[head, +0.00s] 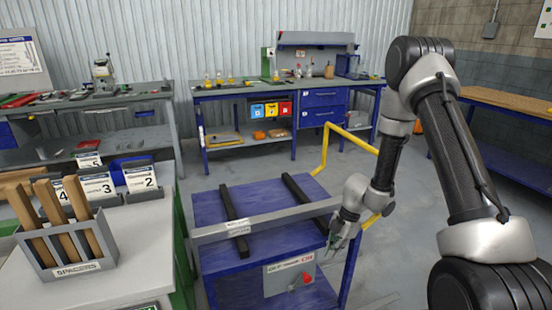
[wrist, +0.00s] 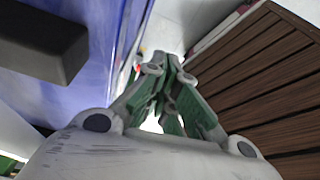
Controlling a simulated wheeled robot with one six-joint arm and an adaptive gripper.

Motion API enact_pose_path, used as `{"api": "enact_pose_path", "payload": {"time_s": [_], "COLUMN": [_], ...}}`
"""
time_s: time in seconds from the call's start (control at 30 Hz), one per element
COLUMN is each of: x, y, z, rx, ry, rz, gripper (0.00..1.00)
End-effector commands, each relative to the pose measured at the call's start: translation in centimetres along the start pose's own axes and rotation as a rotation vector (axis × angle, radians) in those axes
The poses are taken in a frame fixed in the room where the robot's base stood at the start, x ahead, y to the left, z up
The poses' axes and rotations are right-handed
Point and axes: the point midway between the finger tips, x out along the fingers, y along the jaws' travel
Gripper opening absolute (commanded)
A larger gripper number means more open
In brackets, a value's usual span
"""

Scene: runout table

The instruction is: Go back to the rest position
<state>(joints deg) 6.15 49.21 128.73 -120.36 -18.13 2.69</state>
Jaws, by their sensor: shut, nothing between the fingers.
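My gripper (head: 338,243) hangs at the end of my arm, pointing down, at the right front edge of the blue runout table (head: 270,262). In the wrist view my gripper (wrist: 172,68) has its green-lined fingers meeting at the tips, with nothing between them. In that view the blue table top (wrist: 95,75) is to the left, with a black bar (wrist: 45,42) on it, and a brown slatted surface (wrist: 265,85) is to the right. Whether the gripper touches the table edge is hard to tell.
Two black bars (head: 234,222) lie across the blue table, with a grey rail (head: 265,219) over its front. A yellow barrier (head: 324,150) stands behind. A white bench (head: 130,245) with a wooden-slat holder (head: 75,253) is at left. Grey floor (head: 245,165) is clear behind the table.

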Motion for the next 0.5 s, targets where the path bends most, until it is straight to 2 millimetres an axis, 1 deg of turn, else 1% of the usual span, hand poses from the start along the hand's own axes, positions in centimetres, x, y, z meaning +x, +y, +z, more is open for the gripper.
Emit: {"api": "enact_pose_path", "payload": {"time_s": [0.03,0.07,0.1,0.13,0.17,0.2,0.23,0.27,0.3,0.33,0.37,0.4,0.43,0.47,0.5], "x": [-0.1,-0.2,-0.5,-1.0,-2.1,-4.0,-5.7,-7.4,-9.8,-11.8,-13.8,-16.6,-18.6,-20.7,-23.2], "y": [0.2,0.2,-0.1,-0.4,-0.7,-1.0,-1.4,-1.8,-2.6,-3.3,-4.1,-5.5,-6.6,-7.8,-9.6], "z": [1.8,3.0,4.9,6.3,7.8,9.6,10.8,11.8,12.9,13.5,14.0,14.3,14.3,14.1,13.4], "rx": [0.06,0.111,0.189,0.253,0.319,0.41,0.476,0.542,0.631,0.699,0.77,0.868,0.946,1.024,1.126], "ry": [-0.057,-0.1,-0.16,-0.209,-0.262,-0.333,-0.384,-0.43,-0.488,-0.53,-0.567,-0.612,-0.642,-0.665,-0.688], "rz": [0.017,0.027,0.037,0.047,0.062,0.086,0.103,0.121,0.143,0.159,0.175,0.197,0.212,0.227,0.242], "gripper": [0.0,0.0,0.0,0.0,0.0,0.0,0.0,0.0,0.0,0.0,0.0,0.0,0.0,0.0,0.0]}}
